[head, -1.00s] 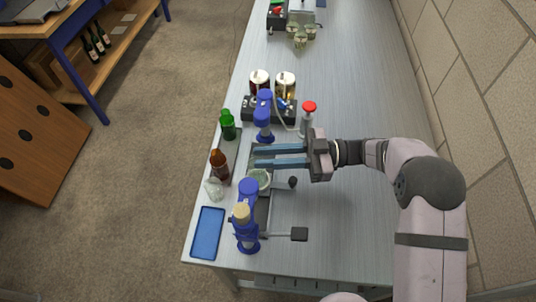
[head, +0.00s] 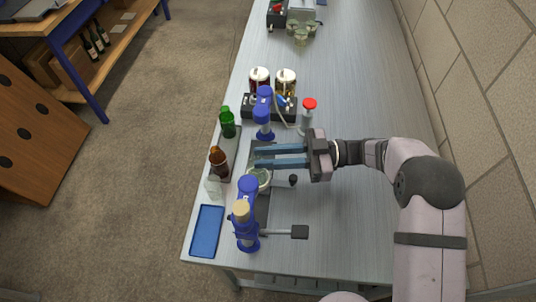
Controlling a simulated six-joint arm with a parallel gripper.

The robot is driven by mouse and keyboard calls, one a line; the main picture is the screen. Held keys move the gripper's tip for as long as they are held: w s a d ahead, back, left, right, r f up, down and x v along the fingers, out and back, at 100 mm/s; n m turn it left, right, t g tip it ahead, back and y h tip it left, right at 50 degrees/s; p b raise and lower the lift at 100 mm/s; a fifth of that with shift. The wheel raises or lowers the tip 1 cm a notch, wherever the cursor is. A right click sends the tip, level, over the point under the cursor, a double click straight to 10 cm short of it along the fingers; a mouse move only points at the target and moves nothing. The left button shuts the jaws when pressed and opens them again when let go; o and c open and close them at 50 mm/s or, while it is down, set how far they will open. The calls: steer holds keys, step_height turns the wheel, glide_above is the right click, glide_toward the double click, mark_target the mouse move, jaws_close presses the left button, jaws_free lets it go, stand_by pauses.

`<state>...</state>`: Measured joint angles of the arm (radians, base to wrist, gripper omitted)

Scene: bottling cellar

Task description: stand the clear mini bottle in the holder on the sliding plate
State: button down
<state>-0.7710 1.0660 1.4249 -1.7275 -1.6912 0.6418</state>
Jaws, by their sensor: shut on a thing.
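The clear mini bottle (head: 213,187) stands near the table's left edge, beside a brown bottle (head: 219,165). The sliding plate (head: 262,208) is a dark strip running between two blue posts. The holder (head: 259,179) is a pale ring on the plate, right of the clear bottle, and no bottle can be made out in it. My gripper (head: 256,157) reaches in from the right, its two blue fingers over the plate's far part, beyond the holder. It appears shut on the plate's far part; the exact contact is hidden. The clear bottle is apart from the fingers.
A near blue post (head: 247,212) and a far blue post (head: 264,115) flank the holder. A red-topped bottle (head: 308,112) stands behind my gripper. The table's right front is clear.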

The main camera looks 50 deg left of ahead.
steer(key=shift+f, duration=0.25)
stand_by(0.8)
steer(key=c, duration=1)
jaws_free()
steer(key=shift+r+p, duration=1.9)
steer(key=shift+r, duration=1.1)
